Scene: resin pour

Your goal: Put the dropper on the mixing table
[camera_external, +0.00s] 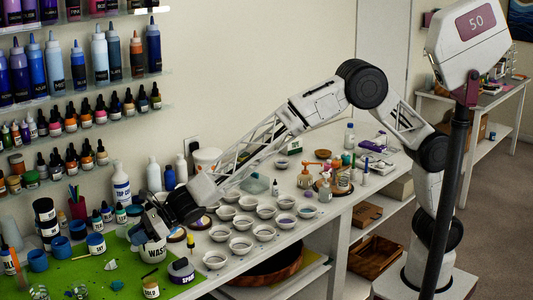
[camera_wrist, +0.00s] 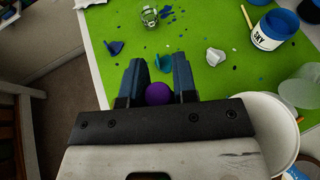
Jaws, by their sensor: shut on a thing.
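My gripper (camera_wrist: 158,85) is shut on a round purple thing, seen between its two dark blue fingers in the wrist view. It looks like the bulb of the dropper (camera_wrist: 158,94); the rest of it is hidden. Below the fingers is the green mat (camera_wrist: 210,70) on the long white table (camera_external: 335,208), which I take to be the mixing table. In the external view my gripper (camera_external: 150,222) is over the front left part of this table, close to the white waste cup (camera_external: 153,250). I cannot tell whether the dropper touches the mat.
A blue SKY jar (camera_wrist: 273,32) and a white cup (camera_wrist: 270,125) stand right of my gripper. Blue and teal scraps (camera_wrist: 163,62) and a clear cup (camera_wrist: 149,15) lie ahead. Several small white bowls (camera_external: 240,245) fill the table's middle. Bottle shelves (camera_external: 85,85) line the wall.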

